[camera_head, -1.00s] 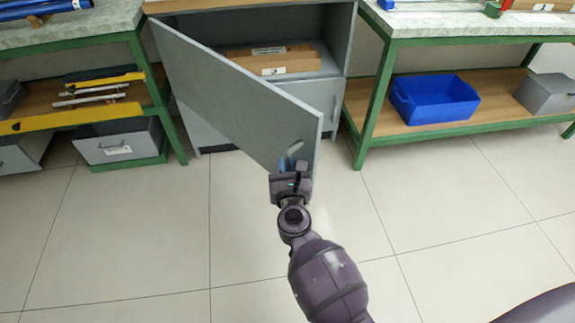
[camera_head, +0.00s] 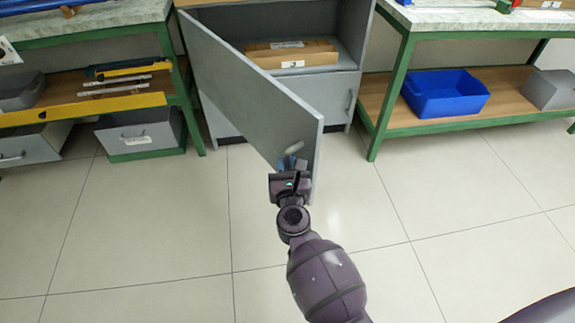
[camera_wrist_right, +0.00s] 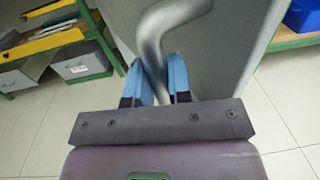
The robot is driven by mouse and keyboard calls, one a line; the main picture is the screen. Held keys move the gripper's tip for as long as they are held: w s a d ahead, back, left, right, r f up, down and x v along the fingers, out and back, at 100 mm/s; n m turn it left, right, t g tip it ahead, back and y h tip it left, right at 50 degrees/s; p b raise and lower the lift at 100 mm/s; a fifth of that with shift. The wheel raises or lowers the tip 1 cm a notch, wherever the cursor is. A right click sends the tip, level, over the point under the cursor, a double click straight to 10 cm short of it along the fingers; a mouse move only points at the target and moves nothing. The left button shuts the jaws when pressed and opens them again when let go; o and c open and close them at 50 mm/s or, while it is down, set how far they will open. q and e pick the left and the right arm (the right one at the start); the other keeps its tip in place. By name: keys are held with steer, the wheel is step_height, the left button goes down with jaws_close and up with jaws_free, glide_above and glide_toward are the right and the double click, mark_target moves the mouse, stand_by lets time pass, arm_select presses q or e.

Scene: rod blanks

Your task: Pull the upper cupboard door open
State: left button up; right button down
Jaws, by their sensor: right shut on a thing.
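The upper cupboard door (camera_head: 255,95) is grey and stands wide open, swung out from its left side toward me. Its curved metal handle (camera_wrist_right: 155,40) is near the door's free edge. My right gripper (camera_head: 291,165) is at that handle in the head view. In the right wrist view the blue fingers (camera_wrist_right: 162,80) are shut on the handle's lower end. The open upper compartment (camera_head: 340,55) of the cupboard shows behind the door, with a cardboard box (camera_head: 292,58) on its floor. My left gripper is not in view.
A lower door (camera_head: 325,95) of the cupboard is closed. A green-framed bench (camera_head: 385,100) with a blue bin (camera_head: 445,95) stands right, and another bench (camera_head: 185,95) with grey drawers (camera_head: 140,135) stands left. The tiled floor in front is clear.

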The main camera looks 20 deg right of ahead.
steer(key=shift+a, duration=0.45)
steer(key=shift+s, duration=0.1)
steer(key=c, duration=1.1)
jaws_free()
steer(key=shift+v, duration=3.75)
